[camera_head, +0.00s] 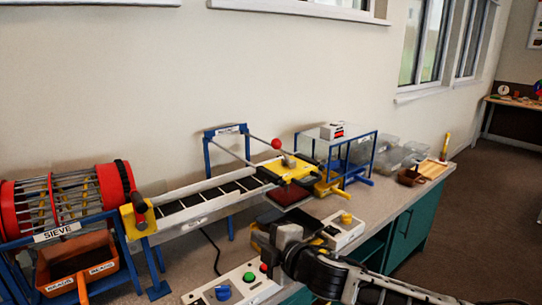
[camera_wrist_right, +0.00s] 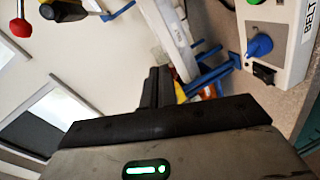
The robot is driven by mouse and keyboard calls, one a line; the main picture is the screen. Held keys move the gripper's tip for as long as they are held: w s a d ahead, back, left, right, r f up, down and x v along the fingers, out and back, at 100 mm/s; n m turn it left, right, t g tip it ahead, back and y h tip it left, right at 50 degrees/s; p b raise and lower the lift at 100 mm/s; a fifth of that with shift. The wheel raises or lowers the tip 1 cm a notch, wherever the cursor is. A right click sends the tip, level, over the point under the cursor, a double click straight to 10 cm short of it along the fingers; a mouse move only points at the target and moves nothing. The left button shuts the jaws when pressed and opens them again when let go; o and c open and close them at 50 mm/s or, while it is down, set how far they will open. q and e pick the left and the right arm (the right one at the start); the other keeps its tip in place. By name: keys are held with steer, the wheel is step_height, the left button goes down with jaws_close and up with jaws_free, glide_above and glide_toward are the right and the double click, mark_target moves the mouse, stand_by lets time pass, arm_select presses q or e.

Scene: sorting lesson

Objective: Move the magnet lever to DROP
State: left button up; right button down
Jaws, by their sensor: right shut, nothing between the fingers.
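The lever I take for the magnet lever is a thin rod with a red ball knob (camera_head: 276,143), standing up behind the yellow magnet housing (camera_head: 290,167) at the belt's far end. The red knob (camera_wrist_right: 20,28) also shows at the upper left of the right wrist view. No DROP label is readable. My right gripper (camera_head: 276,228) is in front of and below the lever, over the front of the bench, apart from the knob. Its fingers (camera_wrist_right: 157,88) are shut and empty in the right wrist view. My left gripper is not in view.
A conveyor belt (camera_head: 205,203) runs from the red sieve drum (camera_head: 60,197) toward the magnet. A control box with buttons and a blue knob (camera_head: 223,292) lies at the front; another box (camera_head: 345,229) is right of my gripper. A blue-framed clear bin (camera_head: 345,150) stands behind.

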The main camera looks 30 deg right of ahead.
mark_target(282, 152)
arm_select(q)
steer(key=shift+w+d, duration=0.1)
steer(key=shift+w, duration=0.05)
arm_select(e)
steer(key=w+d+r+n+t+h, duration=0.1)
steer(key=w+d+r+n, duration=0.1)
steer(key=r, duration=0.4)
steer(key=w+d+r+n+t, duration=0.1)
steer(key=d+r+n, duration=0.1)
steer(key=d+r, duration=0.3)
step_height(282, 152, up, 2)
steer(key=shift+w+r+t+h, duration=0.25)
steer(key=shift+w+t+h, duration=0.15)
steer(key=w+d+p, duration=0.1)
steer(key=w, duration=0.2)
steer(key=w+d, duration=0.1)
steer(key=w, duration=0.2)
steer(key=w+d+p, duration=0.1)
steer(key=w, duration=0.1)
steer(key=shift+w+d+r+p, duration=0.1)
steer(key=shift+w+r+p, duration=0.2)
steer(key=shift+w+r, duration=0.1)
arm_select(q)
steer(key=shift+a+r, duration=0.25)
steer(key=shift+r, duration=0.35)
arm_select(e)
steer(key=shift+s+d, duration=0.1)
steer(key=shift+d, duration=0.25)
